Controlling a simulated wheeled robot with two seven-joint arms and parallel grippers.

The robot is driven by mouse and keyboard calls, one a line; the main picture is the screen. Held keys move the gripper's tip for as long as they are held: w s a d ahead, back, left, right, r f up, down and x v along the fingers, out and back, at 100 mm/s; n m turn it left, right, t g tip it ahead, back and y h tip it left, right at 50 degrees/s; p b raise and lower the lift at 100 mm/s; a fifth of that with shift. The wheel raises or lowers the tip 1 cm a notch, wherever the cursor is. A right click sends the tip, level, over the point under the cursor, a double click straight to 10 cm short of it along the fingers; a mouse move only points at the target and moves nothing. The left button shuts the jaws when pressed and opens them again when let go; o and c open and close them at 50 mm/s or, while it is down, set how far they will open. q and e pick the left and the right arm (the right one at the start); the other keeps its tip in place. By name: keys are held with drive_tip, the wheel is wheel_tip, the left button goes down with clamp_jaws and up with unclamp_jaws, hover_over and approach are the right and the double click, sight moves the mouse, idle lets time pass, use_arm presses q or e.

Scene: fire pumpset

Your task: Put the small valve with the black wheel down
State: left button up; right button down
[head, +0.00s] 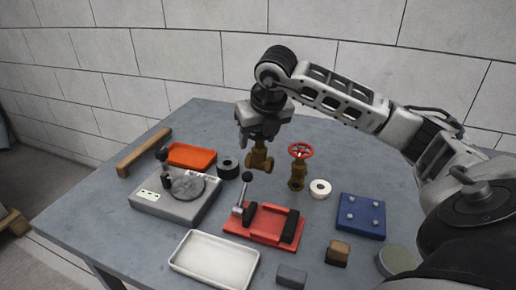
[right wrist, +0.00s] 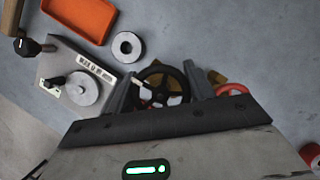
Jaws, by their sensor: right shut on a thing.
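The small valve with the black wheel shows its brass body (head: 260,159) under my right gripper (head: 261,133) in the head view. The gripper is shut on it and points down near the back middle of the table. In the right wrist view its black wheel (right wrist: 165,84) sits between the two fingers of the gripper (right wrist: 163,86). The wheel is hidden by the gripper in the head view. I cannot tell whether the valve's base touches the table. My left gripper is not in view.
A brass valve with a red wheel (head: 300,151) stands close to the right. A red vise-like fixture (head: 263,224) is in front. A white tray (head: 214,259), grey device (head: 174,199) and blue block (head: 361,216) surround it.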

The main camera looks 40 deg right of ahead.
sight(258, 147)
drive_tip(key=shift+w+d+f, duration=0.15)
drive_tip(key=shift+w+f, duration=0.05)
drive_tip(key=shift+f, duration=0.1)
drive_tip(key=shift+w+d+f, duration=0.15)
drive_tip(key=shift+f, duration=1.55)
drive_tip(key=c, duration=0.6)
unclamp_jaws()
drive_tip(key=shift+f, duration=0.15)
drive_tip(key=shift+o, duration=0.2)
drive_tip(key=shift+r, duration=0.25)
drive_tip(key=v, duration=1.1)
drive_tip(key=shift+r+p, duration=0.35)
